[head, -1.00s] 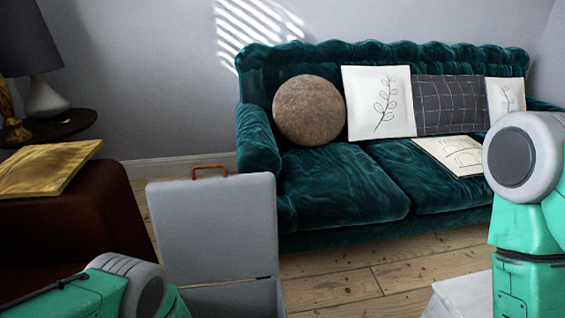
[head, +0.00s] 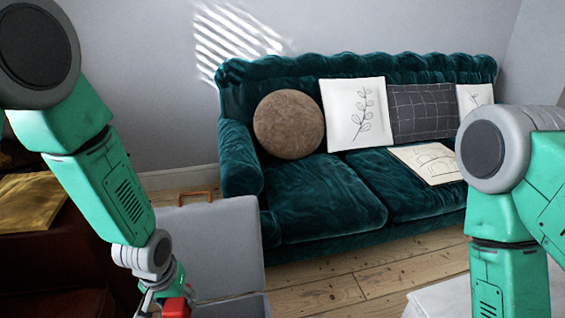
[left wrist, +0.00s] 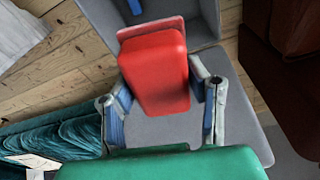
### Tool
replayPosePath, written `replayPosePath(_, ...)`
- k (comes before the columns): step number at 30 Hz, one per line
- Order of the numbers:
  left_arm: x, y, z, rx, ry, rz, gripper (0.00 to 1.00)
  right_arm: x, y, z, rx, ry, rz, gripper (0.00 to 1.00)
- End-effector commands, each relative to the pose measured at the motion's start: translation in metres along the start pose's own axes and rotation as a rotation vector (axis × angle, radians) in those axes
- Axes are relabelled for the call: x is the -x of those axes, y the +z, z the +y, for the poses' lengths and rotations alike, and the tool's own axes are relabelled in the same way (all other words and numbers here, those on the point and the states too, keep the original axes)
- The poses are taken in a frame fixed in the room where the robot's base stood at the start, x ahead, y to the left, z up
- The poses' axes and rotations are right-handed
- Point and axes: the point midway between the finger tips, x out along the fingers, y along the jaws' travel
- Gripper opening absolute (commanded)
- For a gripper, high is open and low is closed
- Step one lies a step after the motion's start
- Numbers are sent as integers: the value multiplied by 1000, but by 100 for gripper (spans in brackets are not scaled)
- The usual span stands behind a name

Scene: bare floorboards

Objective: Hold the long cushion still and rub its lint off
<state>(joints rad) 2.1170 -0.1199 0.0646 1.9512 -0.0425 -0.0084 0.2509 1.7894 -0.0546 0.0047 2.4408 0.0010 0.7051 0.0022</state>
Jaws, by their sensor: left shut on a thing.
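The long cushion (head: 422,110) is dark grey with a pale grid and leans on the back of the teal sofa, between two white cushions. My left gripper (head: 166,301) is low at the left, well away from it, by the grey case. It is shut on a red block-like thing (head: 177,308). In the left wrist view the red thing (left wrist: 157,75) sits between the two fingers of the left gripper (left wrist: 160,88). I cannot tell what its underside is like. My right arm shows at the right, but its gripper is out of view. Lint is too small to make out.
The open grey case (head: 212,245) stands before the sofa (head: 320,195); a blue thing (left wrist: 150,14) lies in it. A white plant-print cushion (head: 356,115), a round brown cushion (head: 288,125) and a flat white cushion (head: 428,163) are on the sofa. Floorboards (head: 330,293) are bare in front.

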Motion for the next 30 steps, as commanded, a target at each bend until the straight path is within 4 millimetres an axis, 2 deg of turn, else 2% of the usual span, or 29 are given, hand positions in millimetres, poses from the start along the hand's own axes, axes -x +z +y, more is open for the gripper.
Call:
replayPosePath(1, 29, 4, 1, -11, -1, 4, 20, 8, 0, 0, 0, 0, 0, 40)
replayPosePath(6, 89, 25, 1, -44, -5, 3, 20, 21, -1, 0, 0, 0, 0, 40)
replayPosePath(9, 113, 36, 0, -57, -9, 3, 20, 25, -1, 0, 0, 0, 0, 40)
replayPosePath(12, 128, 44, -1, -67, -12, 2, 20, 28, -2, 0, 0, 0, 0, 40)
replayPosePath(17, 137, 50, -2, -74, -14, 1, 20, 30, -2, 0, 0, 0, 0, 40)
replayPosePath(26, 137, 51, -2, -73, -14, 1, 20, 29, -2, 0, 0, 0, 0, 40)
replayPosePath(27, 137, 51, -2, -73, -14, 1, 20, 29, -2, 0, 0, 0, 0, 34)
replayPosePath(30, 137, 51, -2, -73, -14, 1, 20, 29, -2, 0, 0, 0, 0, 34)
